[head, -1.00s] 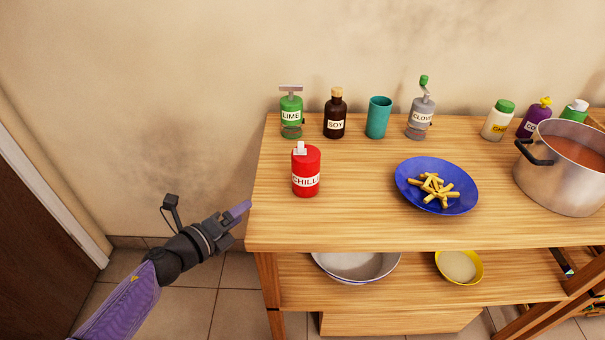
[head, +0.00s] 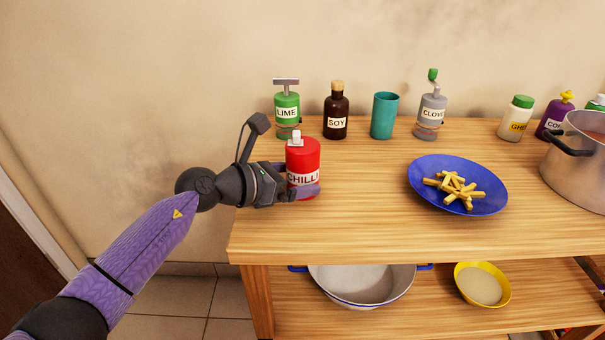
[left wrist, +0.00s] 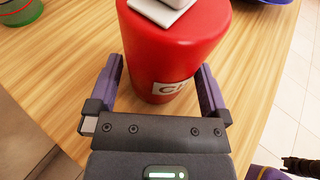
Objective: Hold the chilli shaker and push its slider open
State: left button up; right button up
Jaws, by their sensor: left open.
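The red chilli shaker (head: 304,160), with a white slider (head: 296,138) on top, stands upright at the left end of the wooden table. My left gripper (head: 302,179) is open, with its purple fingers on either side of the shaker's body. In the left wrist view the shaker (left wrist: 172,50) sits between the two fingers (left wrist: 160,88), and gaps seem to show beside it. Part of its label is cut off there, and the white slider (left wrist: 162,10) is at the top edge.
A green lime dispenser (head: 287,108) stands close behind the shaker, then a soy bottle (head: 335,115), teal cup (head: 384,116) and clove grinder (head: 431,108). A blue plate of food (head: 420,180) lies to the right, with a pot (head: 575,175) beyond. The table front (head: 330,235) is clear.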

pick_arm(q)
jog(key=shift+w+d, duration=0.15)
jog(key=shift+d, duration=0.1)
jog(key=c, duration=1.1)
jog(key=shift+o, duration=0.2)
